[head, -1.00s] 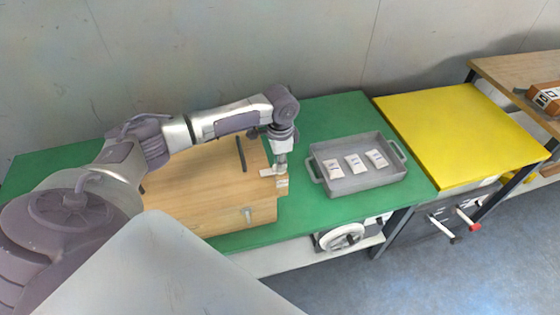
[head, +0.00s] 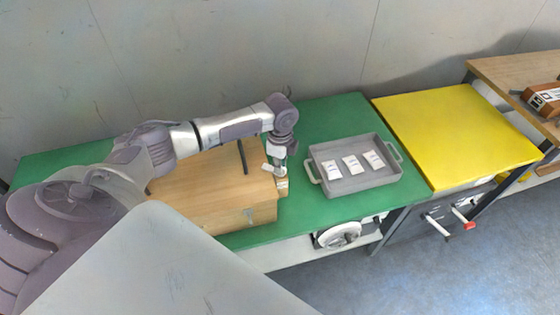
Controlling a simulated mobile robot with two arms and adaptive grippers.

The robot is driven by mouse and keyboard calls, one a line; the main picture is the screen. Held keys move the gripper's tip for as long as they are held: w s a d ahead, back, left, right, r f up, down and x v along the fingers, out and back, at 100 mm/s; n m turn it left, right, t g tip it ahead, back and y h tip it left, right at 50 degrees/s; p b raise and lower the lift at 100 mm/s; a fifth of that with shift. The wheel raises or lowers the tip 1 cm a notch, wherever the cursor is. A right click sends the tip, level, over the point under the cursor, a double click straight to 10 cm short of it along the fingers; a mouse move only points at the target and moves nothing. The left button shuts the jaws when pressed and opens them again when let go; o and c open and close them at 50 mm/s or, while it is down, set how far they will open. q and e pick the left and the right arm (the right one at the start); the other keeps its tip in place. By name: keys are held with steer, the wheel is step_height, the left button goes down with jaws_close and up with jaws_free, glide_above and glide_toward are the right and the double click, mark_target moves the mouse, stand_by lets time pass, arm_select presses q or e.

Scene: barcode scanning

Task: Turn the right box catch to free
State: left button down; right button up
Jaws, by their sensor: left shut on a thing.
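The wooden box (head: 215,190) sits on the green table, its lid closed, with a dark bar handle (head: 243,157) on top. A small metal catch (head: 250,215) shows on its front face. My left gripper (head: 277,174) is at the box's right end, shut on a small pale piece there that looks like the right box catch (head: 282,184). The fingers partly hide this catch, so its exact angle is hard to tell. My right gripper is not in view.
A grey tray (head: 313,172) with three white packets (head: 352,164) stands right of the box on the green table (head: 320,115). A yellow table (head: 450,135) stands further right. A white handwheel (head: 338,235) is under the green table's front edge.

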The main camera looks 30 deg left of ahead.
arm_select(q)
steer(key=m, duration=0.4)
steer(key=shift+r+m+p, duration=0.1)
steer(key=shift+m+p, duration=0.2)
steer(key=shift+p, duration=0.05)
steer(key=m, duration=0.5)
steer(key=shift+m, duration=0.3)
steer(key=c, duration=1.2)
jaws_free()
step_height(320, 180, up, 12)
